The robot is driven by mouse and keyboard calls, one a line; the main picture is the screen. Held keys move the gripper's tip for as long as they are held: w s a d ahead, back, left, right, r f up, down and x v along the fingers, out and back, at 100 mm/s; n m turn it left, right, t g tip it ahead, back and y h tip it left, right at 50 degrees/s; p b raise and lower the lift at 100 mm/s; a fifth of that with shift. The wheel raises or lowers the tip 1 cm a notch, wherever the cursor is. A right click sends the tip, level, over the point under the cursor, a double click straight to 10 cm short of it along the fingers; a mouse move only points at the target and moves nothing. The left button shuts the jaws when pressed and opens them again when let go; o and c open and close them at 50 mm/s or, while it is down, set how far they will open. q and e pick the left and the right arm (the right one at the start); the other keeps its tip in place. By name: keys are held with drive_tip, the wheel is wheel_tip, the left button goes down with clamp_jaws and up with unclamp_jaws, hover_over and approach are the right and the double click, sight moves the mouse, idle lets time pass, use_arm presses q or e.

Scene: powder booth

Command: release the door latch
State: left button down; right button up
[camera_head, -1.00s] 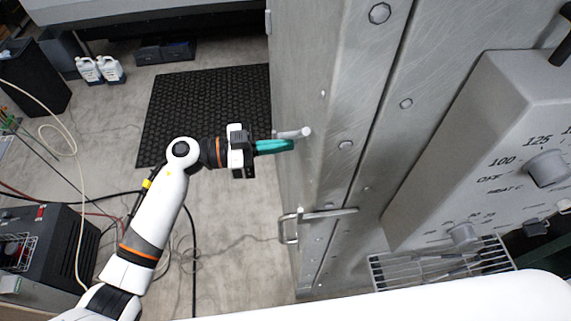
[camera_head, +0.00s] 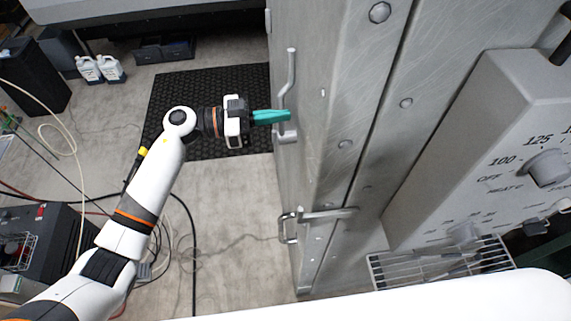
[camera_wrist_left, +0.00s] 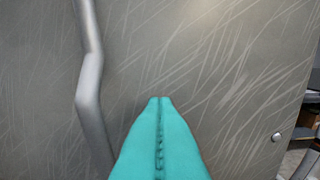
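The door latch (camera_head: 291,68) is a bent grey metal lever on the edge of the big grey metal door (camera_head: 305,185). Its bar stands away from a pivot low down beside my left gripper. My left gripper (camera_head: 288,116) has teal fingers pressed together with nothing between them. They lie right by the lever; I cannot tell whether they touch it. In the left wrist view the latch lever (camera_wrist_left: 90,85) runs down left of the closed fingertips (camera_wrist_left: 160,100), with scratched door metal behind. My right gripper is not in view.
A metal pull handle (camera_head: 288,228) sticks out lower on the door. A control panel (camera_head: 490,150) with knobs and a wire rack (camera_head: 440,265) are at the right. A black mat (camera_head: 180,105) lies on the floor. Cables and a black machine (camera_head: 45,250) are at the left.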

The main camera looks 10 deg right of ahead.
use_arm(q)
drive_tip(key=s+a, duration=0.2)
drive_tip(key=a, duration=0.8)
idle(0.5)
idle(0.3)
